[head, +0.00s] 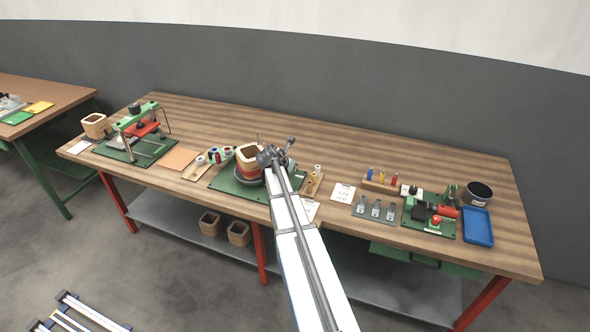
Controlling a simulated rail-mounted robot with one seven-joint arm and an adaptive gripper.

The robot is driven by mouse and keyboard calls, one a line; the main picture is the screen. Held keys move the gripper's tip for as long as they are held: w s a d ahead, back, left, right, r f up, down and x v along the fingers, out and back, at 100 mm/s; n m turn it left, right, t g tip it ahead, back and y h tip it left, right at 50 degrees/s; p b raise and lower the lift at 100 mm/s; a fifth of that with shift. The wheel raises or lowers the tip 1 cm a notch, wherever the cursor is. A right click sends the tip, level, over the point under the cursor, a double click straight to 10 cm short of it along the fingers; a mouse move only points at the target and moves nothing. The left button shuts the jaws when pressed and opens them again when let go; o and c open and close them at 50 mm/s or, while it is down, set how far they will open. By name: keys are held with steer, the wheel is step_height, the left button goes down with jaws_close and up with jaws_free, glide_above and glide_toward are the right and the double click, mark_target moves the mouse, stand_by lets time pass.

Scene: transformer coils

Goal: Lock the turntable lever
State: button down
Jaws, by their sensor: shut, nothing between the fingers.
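The turntable (247,178) stands on a green base plate (229,184) near the middle of the bench. A square wooden coil form with a red band (249,158) sits upright on it. My gripper (268,156) is the dark end of my arm, over the right side of the turntable. It is shut and seems empty. My arm covers the right part of the turntable and base plate. I cannot make out the lever, or whether my gripper touches it.
Small spools (215,155) stand left of the turntable, and a wooden spool holder (315,180) to its right. A green press fixture (140,130) is further left. Terminal tools (435,210), a dark pot (478,194) and a blue tray (477,226) are at right. The bench's back strip is clear.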

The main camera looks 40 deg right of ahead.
steer(key=shift+s+d, duration=0.1)
steer(key=shift+d, duration=0.45)
steer(key=shift+w+d+p, duration=0.25)
steer(key=shift+d+p, duration=0.1)
steer(key=shift+d, duration=0.35)
steer(key=shift+w+d+p, duration=0.2)
steer(key=shift+d+p, duration=0.15)
steer(key=shift+d, duration=0.45)
steer(key=s, duration=0.1)
steer(key=s+a, duration=0.1)
steer(key=s, duration=0.1)
steer(key=s+a+r, duration=0.1)
steer(key=s, duration=0.1)
steer(key=shift+a, duration=0.1)
steer(key=s+a+r+b, duration=0.2)
steer(key=s+r, duration=0.3)
steer(key=r, duration=0.1)
steer(key=shift+a+b, duration=0.15)
steer(key=shift+b, duration=0.15)
